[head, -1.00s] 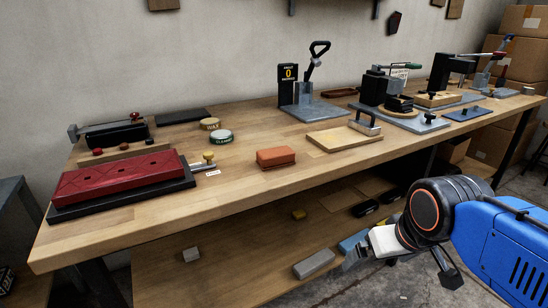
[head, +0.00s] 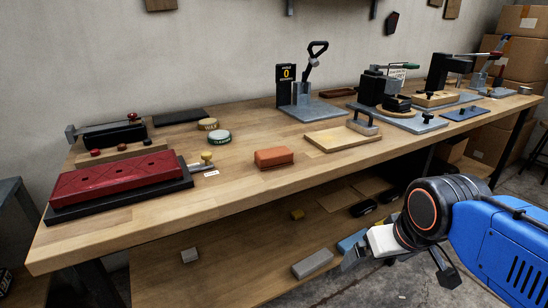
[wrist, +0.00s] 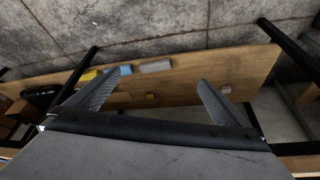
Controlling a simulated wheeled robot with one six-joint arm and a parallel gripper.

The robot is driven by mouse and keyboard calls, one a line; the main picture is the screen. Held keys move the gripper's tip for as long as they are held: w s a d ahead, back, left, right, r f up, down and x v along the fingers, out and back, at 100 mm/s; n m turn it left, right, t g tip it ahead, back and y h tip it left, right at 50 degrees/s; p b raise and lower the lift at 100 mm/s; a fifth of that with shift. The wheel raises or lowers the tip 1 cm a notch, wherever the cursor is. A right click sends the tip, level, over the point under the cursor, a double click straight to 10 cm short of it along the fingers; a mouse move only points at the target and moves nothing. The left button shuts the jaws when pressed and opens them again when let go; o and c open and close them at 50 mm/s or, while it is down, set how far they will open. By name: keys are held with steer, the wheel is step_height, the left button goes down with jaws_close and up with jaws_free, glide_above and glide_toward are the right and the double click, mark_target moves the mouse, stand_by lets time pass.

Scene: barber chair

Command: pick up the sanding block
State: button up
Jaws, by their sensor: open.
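No label marks the sanding block. A grey rectangular block (head: 312,264) lies on the lower shelf near its front edge, and an orange-brown block (head: 274,158) lies on the bench top; I cannot tell for sure which it is. The grey block also shows in the wrist view (wrist: 155,66), beyond and between my fingers. My gripper (wrist: 165,78) is open and empty, with its fingers spread. In the head view it is just right of the grey block, in front of the lower shelf and apart from the block.
A blue block (head: 352,242) lies beside the grey block, partly behind my gripper. A small yellow piece (head: 297,214), a small pale block (head: 189,255) and black items (head: 364,208) share the lower shelf. The bench top (head: 230,200) overhangs the shelf.

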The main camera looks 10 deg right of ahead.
steer(key=shift+c, duration=0.3)
steer(key=shift+r, duration=0.1)
steer(key=c, duration=0.5)
steer(key=w+a+r+n, duration=0.2)
steer(key=w+r+n, duration=0.1)
steer(key=w+r, duration=0.1)
steer(key=w+a+r+n+g, duration=0.1)
steer(key=w+r+n, duration=0.2)
steer(key=w+r, duration=0.2)
steer(key=w+a+r+n+g, duration=0.1)
steer(key=w+a+r+n, duration=0.1)
steer(key=r, duration=0.6)
steer(key=shift+w+a+r+n, duration=0.15)
steer(key=shift+w+n, duration=0.2)
steer(key=shift+w, duration=0.35)
steer(key=shift+w+a+f+n, duration=0.15)
steer(key=shift+w+n, duration=0.2)
steer(key=shift+w, duration=0.35)
steer(key=c, duration=0.3)
step_height(320, 180, up, 12)
steer(key=n+g, duration=0.3)
steer(key=n, duration=0.9)
glide_above(274, 151)
steer(key=shift+c, duration=0.2)
step_height(274, 151, down, 17)
steer(key=shift+s+r, duration=0.1)
steer(key=shift+s, duration=0.05)
